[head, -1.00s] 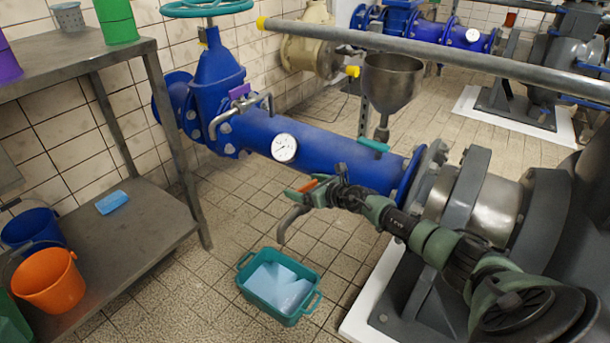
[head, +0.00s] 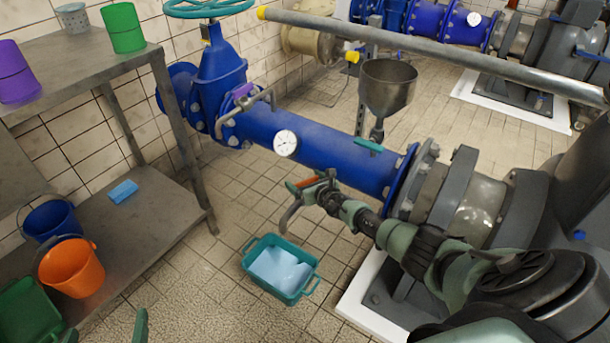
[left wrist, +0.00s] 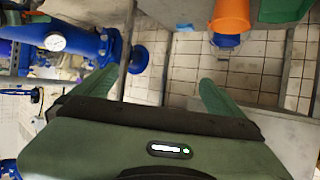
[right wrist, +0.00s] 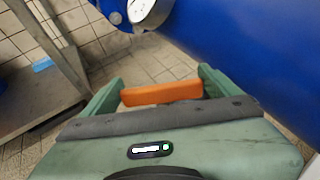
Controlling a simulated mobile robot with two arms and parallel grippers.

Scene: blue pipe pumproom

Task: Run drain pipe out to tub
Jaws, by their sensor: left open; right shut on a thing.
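A grey curved pipe (head: 291,214) hangs down beside my right gripper, in front of the large blue pipe (head: 330,157). My right gripper (head: 317,183) is shut on an orange bar, which spans between its fingers in the right wrist view (right wrist: 161,93). Whether the bar and the curved pipe are joined is unclear. The teal tub (head: 264,287) stands on the floor below, slightly left of the gripper, with something flat and pale blue inside. My left gripper (head: 105,333) is open and empty at the bottom left, with its fingers spread in the left wrist view (left wrist: 165,92).
A metal shelf (head: 150,225) on the left carries an orange bucket (head: 72,270), a blue bucket (head: 50,222) and a blue sponge-like block (head: 123,191). A grey funnel (head: 388,88) stands behind the blue pipe. Tiled floor is clear around the tub.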

